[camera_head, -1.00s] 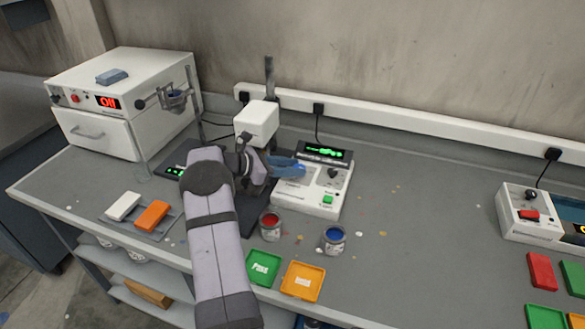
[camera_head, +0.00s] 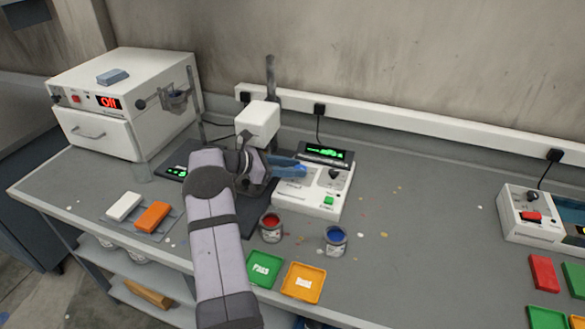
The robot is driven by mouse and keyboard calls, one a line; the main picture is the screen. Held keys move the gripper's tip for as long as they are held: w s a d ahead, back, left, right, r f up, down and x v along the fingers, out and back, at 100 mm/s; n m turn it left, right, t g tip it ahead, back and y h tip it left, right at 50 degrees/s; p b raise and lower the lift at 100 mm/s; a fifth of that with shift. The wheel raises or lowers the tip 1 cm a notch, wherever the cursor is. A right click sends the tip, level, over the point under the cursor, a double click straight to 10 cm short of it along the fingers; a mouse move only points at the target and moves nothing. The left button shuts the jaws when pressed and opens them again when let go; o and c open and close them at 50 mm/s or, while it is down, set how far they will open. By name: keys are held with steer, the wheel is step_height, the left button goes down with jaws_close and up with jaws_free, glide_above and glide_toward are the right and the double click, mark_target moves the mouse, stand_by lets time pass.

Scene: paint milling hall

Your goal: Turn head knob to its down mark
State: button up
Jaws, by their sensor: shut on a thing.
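The white mill head (camera_head: 257,121) sits on a dark upright post, above and behind my wrist. My gripper (camera_head: 246,146) is close against the lower front of this head. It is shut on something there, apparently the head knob. The knob itself, its pointer and its down mark are hidden by my wrist, so its angle cannot be read.
The white control unit (camera_head: 320,196) with a green display stands right of the wrist. Red (camera_head: 270,226) and blue (camera_head: 335,239) paint cans stand in front. A white oven (camera_head: 122,100) is at left. Green (camera_head: 262,268) and orange (camera_head: 303,281) trays lie near the front edge.

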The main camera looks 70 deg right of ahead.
steer(key=shift+w+d+r, duration=0.1)
steer(key=shift+d+r, duration=0.05)
steer(key=shift+r, duration=0.15)
steer(key=o, duration=1)
steer(key=shift+c, duration=0.2)
steer(key=shift+f, duration=0.1)
steer(key=shift+n, duration=0.3)
